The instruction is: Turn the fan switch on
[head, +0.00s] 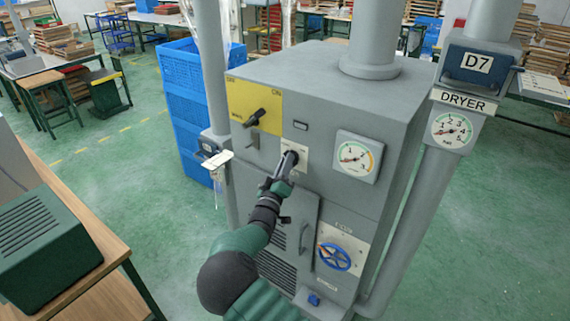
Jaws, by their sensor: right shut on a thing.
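The grey dryer cabinet (330,90) stands in the middle of the head view. On its front, a black knob (291,156) sits on a small pale plate (303,162); the lettering there is too small to read, so I cannot tell for sure that it is the fan switch. My right gripper (287,164) reaches up from below and is shut on this knob, hiding part of it and its plate. A black rotary handle (254,117) is on a yellow panel (270,103) to the upper left. My left gripper is out of view.
A round gauge (356,157) is just right of the gripper, and a blue handwheel (334,257) is below. Grey pipes (405,200) flank the cabinet. Blue crates (190,110) stand behind left. A green box (40,245) rests on a wooden table at lower left.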

